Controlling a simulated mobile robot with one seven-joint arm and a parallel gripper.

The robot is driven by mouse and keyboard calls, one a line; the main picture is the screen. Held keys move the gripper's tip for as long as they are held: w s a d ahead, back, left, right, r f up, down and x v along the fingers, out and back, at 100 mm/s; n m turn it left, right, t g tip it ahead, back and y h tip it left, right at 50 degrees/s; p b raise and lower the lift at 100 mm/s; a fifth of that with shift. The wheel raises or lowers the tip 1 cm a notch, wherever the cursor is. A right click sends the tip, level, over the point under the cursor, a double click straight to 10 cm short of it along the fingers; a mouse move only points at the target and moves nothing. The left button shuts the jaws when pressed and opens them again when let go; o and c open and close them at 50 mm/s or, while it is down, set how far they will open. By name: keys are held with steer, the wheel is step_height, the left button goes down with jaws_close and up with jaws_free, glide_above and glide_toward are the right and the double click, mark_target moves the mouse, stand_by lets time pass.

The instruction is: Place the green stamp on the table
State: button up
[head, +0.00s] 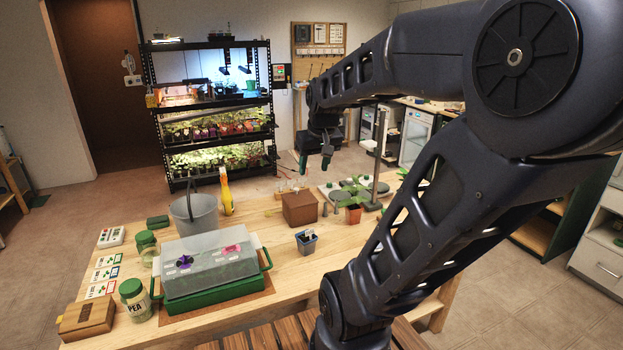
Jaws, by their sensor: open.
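My gripper (315,161) hangs over the far side of the wooden table (330,262), fingers pointing down. Its two fingers, with greenish tips, are apart and nothing shows between them. A small dark green block (158,221) lies at the table's back left; I cannot tell whether it is the green stamp. No other thing can be made out clearly as the stamp. My arm hides much of the table's right side.
A brown box (300,208), a potted seedling (354,214) and a blue pot (307,241) stand mid-table. A grey bucket (195,214), yellow bottle (226,192), covered green tray (222,299) and jar (135,299) are left. The front middle has bare wood.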

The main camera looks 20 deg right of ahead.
steer(key=s+a, duration=0.3)
steer(key=s, duration=0.4)
steer(key=shift+a+f+t, duration=0.15)
steer(key=shift+a+t, duration=0.25)
stand_by(0.8)
steer(key=o, duration=0.8)
